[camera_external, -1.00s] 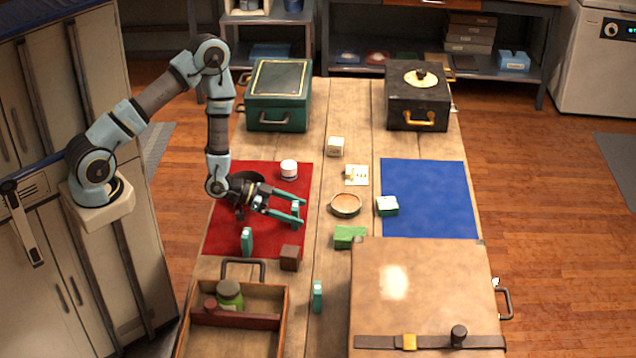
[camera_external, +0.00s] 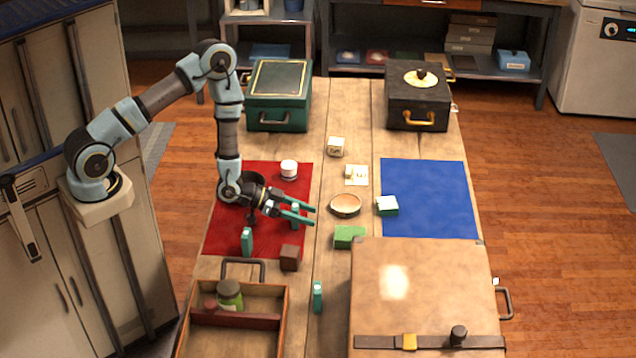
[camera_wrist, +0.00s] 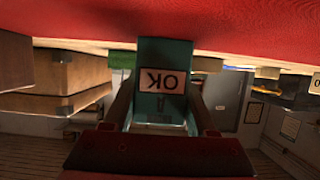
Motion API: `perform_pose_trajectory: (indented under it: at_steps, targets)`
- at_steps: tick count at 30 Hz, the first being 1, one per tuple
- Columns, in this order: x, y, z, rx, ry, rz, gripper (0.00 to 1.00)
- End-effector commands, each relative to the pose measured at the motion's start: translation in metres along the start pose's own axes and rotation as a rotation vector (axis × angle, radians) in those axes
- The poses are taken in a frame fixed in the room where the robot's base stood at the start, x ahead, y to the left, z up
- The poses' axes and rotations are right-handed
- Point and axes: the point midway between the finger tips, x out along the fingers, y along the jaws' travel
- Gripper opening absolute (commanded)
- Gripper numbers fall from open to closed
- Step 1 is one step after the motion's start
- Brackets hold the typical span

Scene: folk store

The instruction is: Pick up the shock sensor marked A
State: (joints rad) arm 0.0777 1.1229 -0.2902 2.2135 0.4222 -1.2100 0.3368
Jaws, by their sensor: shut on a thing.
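My gripper (camera_external: 310,216) is over the red mat (camera_external: 226,240), its fingers closed around a small upright teal block (camera_external: 295,222). Two similar teal blocks stand upright, one on the red mat (camera_external: 247,241) and one on the bare table (camera_external: 317,296). No letter A is legible on any of them.
A brown cube (camera_external: 290,258) and a white jar (camera_external: 289,168) are near the gripper. A shallow bowl (camera_external: 345,205) and a green block (camera_external: 349,237) are to its right. An open wooden tray (camera_external: 283,310) and a large case (camera_external: 430,280) fill the front. The blue mat (camera_external: 430,190) is mostly clear.

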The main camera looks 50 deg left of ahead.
Motion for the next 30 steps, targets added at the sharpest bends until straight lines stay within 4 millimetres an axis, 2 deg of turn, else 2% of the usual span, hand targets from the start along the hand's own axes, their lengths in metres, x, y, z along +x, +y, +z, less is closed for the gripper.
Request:
perform_pose_trajectory:
  at_steps: [1,9,11,23,30]
  targets:
    - [0.000,0.000,0.000,0.000,0.000,0.000,0.35]
    - [0.000,0.000,0.000,0.000,0.000,0.000,0.05]
    - [0.000,0.000,0.000,0.000,0.000,0.000,0.00]
    - [-0.002,0.000,-0.006,0.001,0.002,0.000,0.00]
    - [-0.012,-0.001,-0.033,0.003,0.005,-0.001,0.00]
